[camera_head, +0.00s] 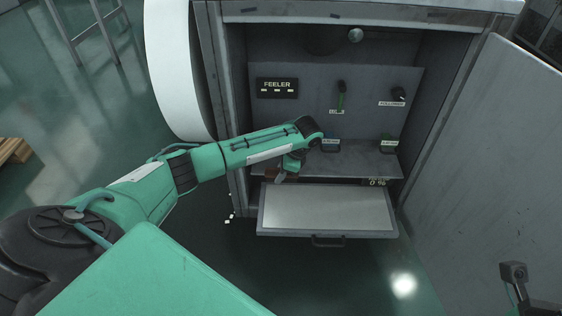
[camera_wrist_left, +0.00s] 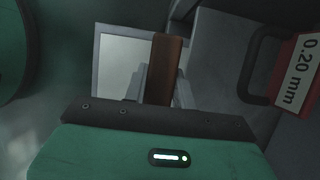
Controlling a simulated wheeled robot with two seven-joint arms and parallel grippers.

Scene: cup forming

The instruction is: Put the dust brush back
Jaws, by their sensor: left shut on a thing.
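My left gripper (camera_head: 289,166) reaches into the open cabinet, just above the pulled-out drawer. In the left wrist view, a brown wooden piece (camera_wrist_left: 164,68) stands between the grey fingers, and the gripper is shut on it. It looks like the handle of the dust brush; the bristles cannot be made out. In the head view the wrist hides most of the held thing, with only a small part (camera_head: 280,178) showing below the gripper.
The drawer (camera_head: 325,233) has a pale, empty-looking bottom. A red tool marked 0.20 mm (camera_wrist_left: 297,75) is close beside the gripper. The open door (camera_head: 485,160) bounds the right.

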